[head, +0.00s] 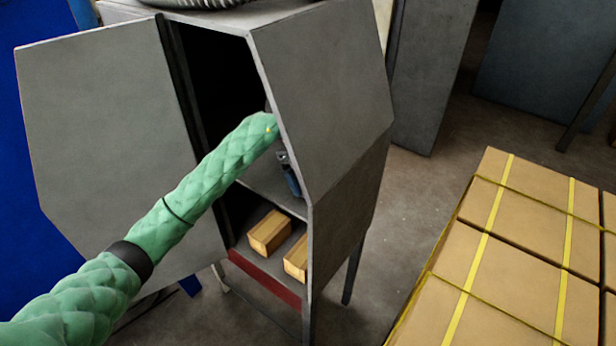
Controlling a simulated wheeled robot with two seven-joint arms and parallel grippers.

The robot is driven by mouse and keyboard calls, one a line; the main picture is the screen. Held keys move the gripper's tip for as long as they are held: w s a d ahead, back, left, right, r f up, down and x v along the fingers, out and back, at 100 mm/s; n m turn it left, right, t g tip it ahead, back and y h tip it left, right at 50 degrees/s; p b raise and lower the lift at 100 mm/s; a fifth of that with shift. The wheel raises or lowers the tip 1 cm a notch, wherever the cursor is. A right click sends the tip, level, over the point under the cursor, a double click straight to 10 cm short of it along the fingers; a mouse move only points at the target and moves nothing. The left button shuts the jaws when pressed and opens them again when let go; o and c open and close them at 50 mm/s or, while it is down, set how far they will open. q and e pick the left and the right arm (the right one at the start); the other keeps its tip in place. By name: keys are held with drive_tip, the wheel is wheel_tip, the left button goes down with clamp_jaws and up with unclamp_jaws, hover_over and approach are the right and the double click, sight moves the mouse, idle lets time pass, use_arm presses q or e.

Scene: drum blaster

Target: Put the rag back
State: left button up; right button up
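My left arm, in a green quilted sleeve, comes in from the left and reaches into the open grey cabinet (318,75). The end of my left gripper (283,158) is mostly hidden behind the cabinet's right side wall, so I cannot see whether its fingers are open or shut. A small dark blue piece (291,180) shows just below it, by the cabinet's right inner edge above the middle shelf. I cannot tell whether this is the rag or whether the gripper holds it. No rag is clearly visible elsewhere. My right gripper is not in view.
The cabinet door (105,140) stands open at left. Two wooden blocks (269,232) lie on the lower shelf. A coiled grey hose (200,3) is on top of the cabinet. Strapped cardboard boxes (520,235) fill the lower right. Floor is clear between the cabinet and boxes.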

use_arm(q)
drive_tip(key=shift+f, duration=0.5)
drive_tip(key=shift+w, duration=0.1)
drive_tip(key=o, duration=0.6)
drive_tip(key=v, duration=1.2)
drive_tip(key=shift+d, duration=0.1)
